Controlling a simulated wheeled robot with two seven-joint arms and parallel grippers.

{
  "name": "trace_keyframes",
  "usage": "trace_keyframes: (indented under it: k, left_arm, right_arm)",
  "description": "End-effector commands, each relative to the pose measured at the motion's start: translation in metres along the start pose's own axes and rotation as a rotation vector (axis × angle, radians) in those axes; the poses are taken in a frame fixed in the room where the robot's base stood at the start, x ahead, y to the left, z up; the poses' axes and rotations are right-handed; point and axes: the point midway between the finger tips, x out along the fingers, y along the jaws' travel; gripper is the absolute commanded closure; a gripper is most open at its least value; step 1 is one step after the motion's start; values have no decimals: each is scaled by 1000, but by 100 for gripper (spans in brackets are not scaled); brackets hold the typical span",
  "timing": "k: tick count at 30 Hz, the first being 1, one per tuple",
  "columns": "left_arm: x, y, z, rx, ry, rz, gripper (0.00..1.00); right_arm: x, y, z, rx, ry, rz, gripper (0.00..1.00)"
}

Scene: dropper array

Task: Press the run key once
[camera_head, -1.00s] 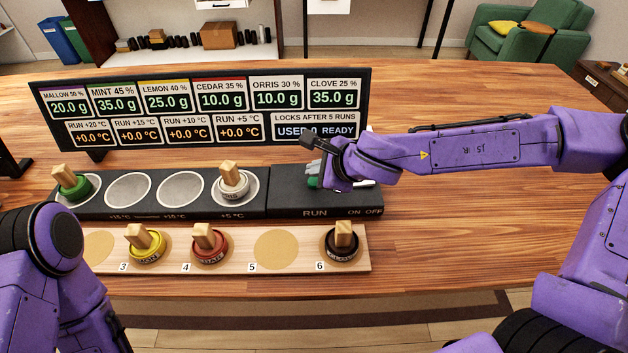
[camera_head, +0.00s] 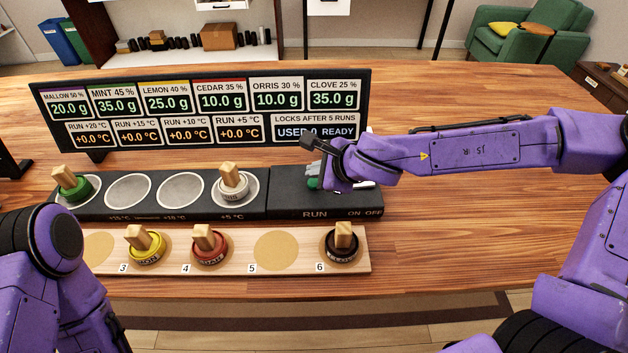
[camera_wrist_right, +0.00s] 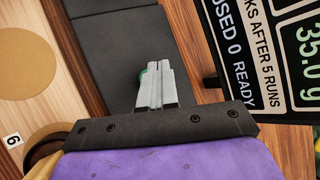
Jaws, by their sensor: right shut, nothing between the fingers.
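The green run key (camera_head: 313,183) sits on the dark console (camera_head: 283,203) above the RUN label. It is mostly hidden by my right gripper. My right gripper (camera_head: 314,170) is shut and empty, its fingertips over the key. In the right wrist view the closed fingers (camera_wrist_right: 154,74) point at the console, and a sliver of the green key (camera_wrist_right: 143,75) shows beside them. I cannot tell whether the tips touch the key. The display panel (camera_head: 264,112) reads USED 0 READY. My left arm shows at the lower left, but its gripper is out of view.
A green-based weight (camera_head: 72,184) and a white one (camera_head: 233,183) stand on console pads; two pads between them are empty. The wooden rack (camera_head: 310,262) in front holds yellow (camera_head: 145,246), red (camera_head: 210,245) and black (camera_head: 342,243) weights. The table is clear to the right.

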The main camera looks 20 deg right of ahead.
Motion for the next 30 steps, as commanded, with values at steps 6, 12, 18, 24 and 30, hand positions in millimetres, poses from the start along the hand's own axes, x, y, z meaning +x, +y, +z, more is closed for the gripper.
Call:
trace_keyframes:
  k: [6, 12, 18, 24, 30]
  left_arm:
    - [0, 0, 0, 0, 0, 0, 40]
    - [0, 0, 0, 0, 0, 0, 40]
    - [1, 0, 0, 0, 0, 0, 40]
    - [4, 0, 2, 0, 0, 0, 40]
    - [3, 0, 1, 0, 0, 0, 40]
  right_arm:
    - [0, 0, 0, 0, 0, 0, 100]
    - [0, 0, 0, 0, 0, 0, 100]
    - [1, 1, -1, 0, 0, 0, 100]
    - [6, 4, -4, 0, 0, 0, 100]
    - [6, 4, -4, 0, 0, 0, 100]
